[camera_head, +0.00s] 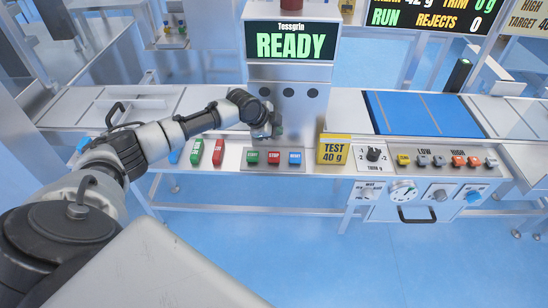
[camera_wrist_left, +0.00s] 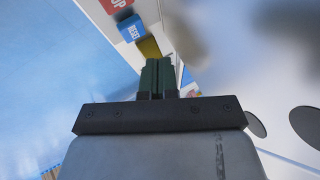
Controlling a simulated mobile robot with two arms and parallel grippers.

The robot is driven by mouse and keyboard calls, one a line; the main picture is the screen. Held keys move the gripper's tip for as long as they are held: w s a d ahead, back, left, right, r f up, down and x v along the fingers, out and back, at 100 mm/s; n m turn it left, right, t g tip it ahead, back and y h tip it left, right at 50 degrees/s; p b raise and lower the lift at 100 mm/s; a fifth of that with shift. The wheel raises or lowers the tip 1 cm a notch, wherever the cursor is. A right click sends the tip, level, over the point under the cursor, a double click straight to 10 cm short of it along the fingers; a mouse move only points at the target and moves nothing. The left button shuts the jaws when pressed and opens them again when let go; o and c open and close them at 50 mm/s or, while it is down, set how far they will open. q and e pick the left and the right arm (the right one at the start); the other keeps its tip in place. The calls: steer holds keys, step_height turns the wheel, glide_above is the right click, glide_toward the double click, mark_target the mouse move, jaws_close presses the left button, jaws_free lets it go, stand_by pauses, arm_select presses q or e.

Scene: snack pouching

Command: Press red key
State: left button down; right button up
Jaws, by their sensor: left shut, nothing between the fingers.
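A red key marked STOP (camera_head: 274,158) sits on the small panel, between a green key (camera_head: 252,157) and a blue key marked RESET (camera_head: 295,158). Part of the red key (camera_wrist_left: 114,4) shows at the top edge of the left wrist view, beside the blue key (camera_wrist_left: 131,28). Another red block (camera_head: 219,152) stands further left, next to a green one (camera_head: 197,151). My left gripper (camera_head: 277,133) is shut and empty, just behind and above the red STOP key, apparently not touching it. Its closed fingers (camera_wrist_left: 160,66) also show in the left wrist view. My right gripper is not in view.
The machine housing with a READY screen (camera_head: 291,45) rises right behind the gripper. A yellow TEST 40 g block (camera_head: 333,149) stands right of the keys. Further right are a dial (camera_head: 403,191), several small coloured buttons and a blue belt (camera_head: 420,115).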

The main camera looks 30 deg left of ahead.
arm_select(q)
steer(key=b, duration=0.5)
glide_above(275, 156)
step_height(275, 156, down, 6)
steer(key=shift+f, duration=0.7)
steer(key=shift+f, duration=0.15)
stand_by(1.0)
steer(key=shift+f+b, duration=0.3)
steer(key=shift+b, duration=0.05)
steer(key=shift+d+f+b, duration=0.1)
steer(key=shift+f+b, duration=0.25)
steer(key=shift+f, duration=0.2)
stand_by(0.6)
steer(key=shift+r, duration=0.15)
steer(key=shift+r+p, duration=0.8)
